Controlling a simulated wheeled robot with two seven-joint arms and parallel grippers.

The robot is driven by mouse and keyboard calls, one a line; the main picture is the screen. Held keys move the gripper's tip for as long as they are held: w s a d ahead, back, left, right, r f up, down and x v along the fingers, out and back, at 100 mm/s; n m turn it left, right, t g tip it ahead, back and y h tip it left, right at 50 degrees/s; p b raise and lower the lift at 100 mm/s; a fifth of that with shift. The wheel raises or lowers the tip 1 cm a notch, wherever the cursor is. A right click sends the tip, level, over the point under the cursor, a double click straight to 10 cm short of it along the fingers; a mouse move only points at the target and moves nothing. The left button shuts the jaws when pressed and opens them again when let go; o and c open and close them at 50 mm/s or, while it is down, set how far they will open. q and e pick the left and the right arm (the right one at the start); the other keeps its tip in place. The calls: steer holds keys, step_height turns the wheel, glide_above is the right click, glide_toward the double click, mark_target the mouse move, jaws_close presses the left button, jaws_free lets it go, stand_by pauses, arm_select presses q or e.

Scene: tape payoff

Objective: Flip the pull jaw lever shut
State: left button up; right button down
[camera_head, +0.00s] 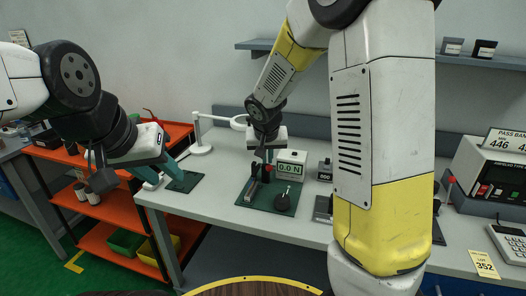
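A small dark upright fixture (254,180), which looks like the pull jaw, stands on a dark green mat (257,205) on the bench. Its lever is too small and too covered to make out its position. My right gripper (264,158) points down just above this fixture. Its fingers look close together; whether they touch or hold anything is unclear.
A white ring-headed stand (201,149) is behind. A second green mat (186,181) lies at left. An orange shelf rack (105,236) stands beside the bench. My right arm hides much of the bench's right middle.

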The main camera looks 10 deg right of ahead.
steer(key=shift+s+a+f, duration=0.25)
steer(key=shift+s+f, duration=0.7)
steer(key=shift+f, duration=0.1)
steer(key=shift+a, duration=0.1)
steer(key=w+r, duration=0.3)
steer(key=r, duration=0.2)
steer(key=s+a+r, duration=0.1)
steer(key=s+a, duration=0.2)
steer(key=s, duration=0.5)
steer(key=shift+s+r, duration=0.35)
steer(key=shift+s, duration=0.05)
steer(key=shift+a, duration=0.1)
